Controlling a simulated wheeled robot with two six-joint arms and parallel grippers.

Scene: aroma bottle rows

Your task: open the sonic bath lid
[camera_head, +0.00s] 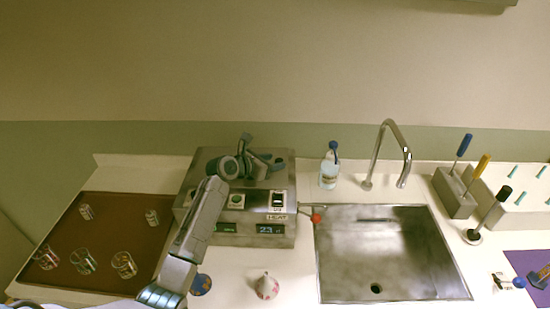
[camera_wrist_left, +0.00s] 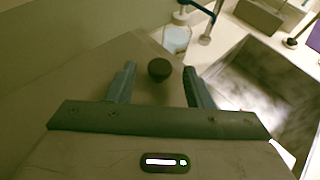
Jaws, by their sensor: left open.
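The sonic bath (camera_head: 265,215) is a metal box with a front panel of buttons, a HEAT label and lit displays. It stands left of the sink. Its flat lid (camera_head: 208,162) looks shut. My left gripper (camera_head: 262,155) is over the lid, with its fingers open. In the left wrist view, the dark round lid knob (camera_wrist_left: 159,69) shows between the two fingertips, with a gap on each side. The gripper hides the knob in the head view. My right gripper is not in view.
A brown tray (camera_head: 120,222) with several glass beakers lies left of the bath. A blue-capped bottle (camera_head: 328,175), a faucet (camera_head: 374,155) and a steel sink (camera_head: 385,250) are to the right. A red-tipped white object (camera_head: 266,287) stands in front of the bath.

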